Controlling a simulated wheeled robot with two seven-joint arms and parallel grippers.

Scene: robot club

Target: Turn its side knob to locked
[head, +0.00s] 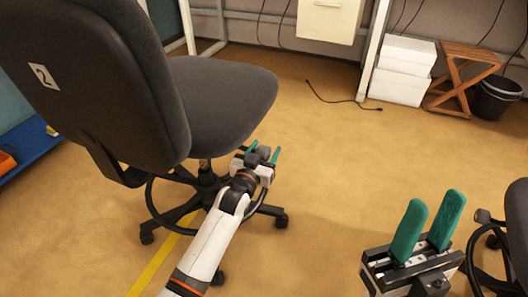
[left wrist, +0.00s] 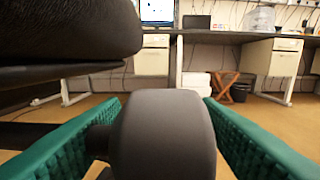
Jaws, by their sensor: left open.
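A dark grey office chair (head: 215,100) with a label on its backrest stands at the left in the head view. Its side knob (left wrist: 163,135) is a dark, rounded grey piece on a short stem under the seat's edge. The knob also shows small in the head view (head: 264,153). My left gripper (head: 264,150) is open, with its green fingers on either side of the knob; in the left wrist view the left finger stands apart from it. Whether the right finger touches is unclear. I cannot read the knob's setting. My right gripper (head: 435,200) is open and empty at the lower right.
Another chair (head: 518,225) stands at the right edge beside my right gripper. White boxes (head: 403,70), a wooden folding stool (head: 462,72) and a black bin (head: 495,97) stand at the back right. A cable (head: 345,101) lies on the floor. The middle floor is clear.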

